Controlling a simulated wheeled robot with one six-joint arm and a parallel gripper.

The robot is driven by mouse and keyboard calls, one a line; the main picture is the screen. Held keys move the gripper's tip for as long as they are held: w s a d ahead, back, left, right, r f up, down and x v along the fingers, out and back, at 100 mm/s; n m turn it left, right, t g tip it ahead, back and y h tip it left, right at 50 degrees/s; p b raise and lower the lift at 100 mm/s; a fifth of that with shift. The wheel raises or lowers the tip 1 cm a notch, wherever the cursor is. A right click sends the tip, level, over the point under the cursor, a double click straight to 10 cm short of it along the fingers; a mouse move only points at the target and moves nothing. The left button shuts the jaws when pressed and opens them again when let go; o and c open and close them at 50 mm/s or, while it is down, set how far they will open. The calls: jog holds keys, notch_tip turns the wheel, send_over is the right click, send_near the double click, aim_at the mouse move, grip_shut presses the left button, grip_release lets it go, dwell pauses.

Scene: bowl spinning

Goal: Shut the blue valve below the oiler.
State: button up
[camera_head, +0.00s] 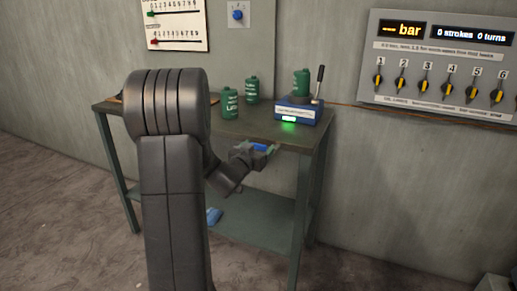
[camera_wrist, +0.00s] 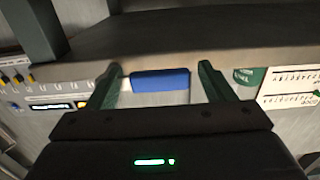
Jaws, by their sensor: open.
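A round blue knob (camera_head: 237,14) sits on a grey wall panel at the top of the head view; it may be the blue valve. What is above it is cut off, and I see no oiler for certain. My gripper (camera_head: 262,150) is at the table's front edge, well below and apart from that knob. In the wrist view my gripper (camera_wrist: 158,80) has its two green fingers spread.
The table (camera_head: 285,134) carries green canisters (camera_head: 230,103) and a blue device (camera_head: 297,110) with an upright lever. A white scale board (camera_head: 176,22) hangs left of the knob. A panel of several yellow-pointer valves (camera_head: 440,60) is at the right.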

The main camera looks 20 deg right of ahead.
jog(key=shift+w+d, duration=0.2)
jog(key=shift+d, duration=0.05)
jog(key=c, duration=1.4)
jog(key=shift+o, duration=0.2)
jog(key=s+d+f+n+p, duration=0.3)
jog(key=s+f+n+p, duration=0.1)
jog(key=n, duration=1.3)
jog(key=shift+s+d+f+n+p, duration=0.15)
jog(key=shift+d+f+n+p, duration=0.25)
jog(key=shift+f, duration=0.4)
jog(key=shift+a, duration=0.1)
